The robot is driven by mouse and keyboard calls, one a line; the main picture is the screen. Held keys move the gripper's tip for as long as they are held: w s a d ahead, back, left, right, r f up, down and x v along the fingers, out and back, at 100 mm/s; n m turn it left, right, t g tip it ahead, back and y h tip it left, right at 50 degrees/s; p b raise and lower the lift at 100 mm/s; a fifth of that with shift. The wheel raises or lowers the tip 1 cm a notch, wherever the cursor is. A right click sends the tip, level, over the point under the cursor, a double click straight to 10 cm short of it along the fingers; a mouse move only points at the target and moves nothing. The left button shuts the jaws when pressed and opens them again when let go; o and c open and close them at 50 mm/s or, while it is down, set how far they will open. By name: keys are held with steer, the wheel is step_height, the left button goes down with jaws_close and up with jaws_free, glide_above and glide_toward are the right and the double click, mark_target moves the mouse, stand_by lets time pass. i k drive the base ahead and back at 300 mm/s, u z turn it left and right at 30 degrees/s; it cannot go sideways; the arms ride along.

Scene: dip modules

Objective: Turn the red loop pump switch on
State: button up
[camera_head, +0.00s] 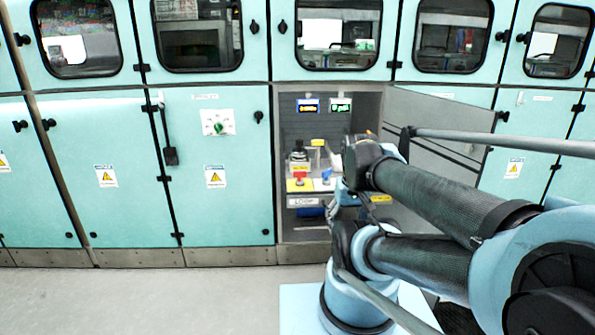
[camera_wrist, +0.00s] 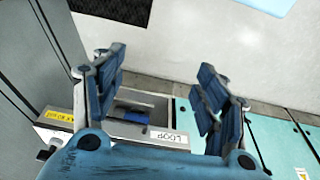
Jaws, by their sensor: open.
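A small red switch (camera_head: 300,176) sits on a yellow plate (camera_head: 298,187) inside the open cabinet bay in the head view. A blue switch (camera_head: 327,175) is just right of it. A LOOP label (camera_head: 303,202) is on the panel front below; it also shows upside down in the wrist view (camera_wrist: 167,137). My gripper (camera_head: 338,196) is at the bay's right side, right of the red switch and partly hidden by my arm. In the wrist view my gripper (camera_wrist: 163,95) is open, with nothing between its fingers. The red switch does not show there.
The bay's door (camera_head: 440,135) stands swung open to the right, close behind my arm. Two lit displays (camera_head: 308,106) are at the bay's top. Closed teal cabinets (camera_head: 90,150) flank the bay. The floor (camera_head: 140,295) in front is clear at left.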

mark_target(299, 174)
steer(key=z, duration=0.65)
steer(key=k, duration=1.05)
steer(key=u, duration=0.65)
steer(key=i, duration=1)
